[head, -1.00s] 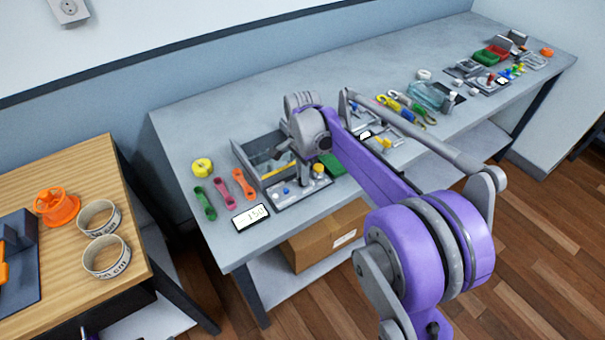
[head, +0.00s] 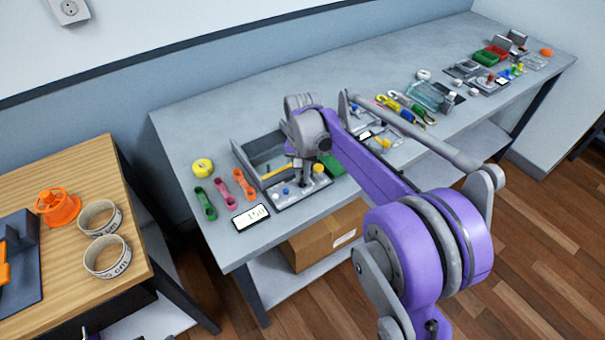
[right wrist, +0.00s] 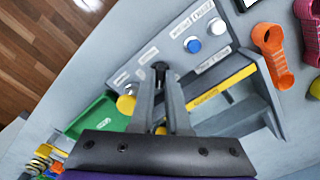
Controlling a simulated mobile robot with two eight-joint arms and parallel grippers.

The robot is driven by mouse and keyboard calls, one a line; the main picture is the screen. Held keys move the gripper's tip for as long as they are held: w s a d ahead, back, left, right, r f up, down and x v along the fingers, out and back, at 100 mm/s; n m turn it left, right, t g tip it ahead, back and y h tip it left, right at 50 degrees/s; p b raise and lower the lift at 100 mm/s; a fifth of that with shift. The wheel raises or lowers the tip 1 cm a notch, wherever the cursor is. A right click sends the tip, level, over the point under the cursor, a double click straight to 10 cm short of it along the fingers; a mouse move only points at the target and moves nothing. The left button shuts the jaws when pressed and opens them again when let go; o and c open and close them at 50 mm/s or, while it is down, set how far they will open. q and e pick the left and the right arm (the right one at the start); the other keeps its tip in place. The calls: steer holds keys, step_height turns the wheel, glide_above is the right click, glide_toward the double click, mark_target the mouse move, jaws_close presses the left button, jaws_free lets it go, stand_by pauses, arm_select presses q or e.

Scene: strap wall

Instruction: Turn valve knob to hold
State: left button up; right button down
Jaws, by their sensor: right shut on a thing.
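In the head view, the right gripper (head: 301,178) reaches down to the same panel (head: 290,196) at the front of the bench. My left gripper is not in view.
A grey open bin (head: 262,152) with a yellow strip stands behind the panel. Tools crowd the bench's right.

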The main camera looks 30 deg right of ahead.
mark_target(302, 179)
steer(key=n, duration=0.4)
steer(key=shift+n, duration=0.3)
steer(key=n, duration=0.4)
steer(key=shift+n, duration=0.3)
steer(key=c, duration=0.9)
jaws_free()
step_height(302, 179, up, 11)
steer(key=p, duration=0.1)
steer(key=shift+f, duration=0.1)
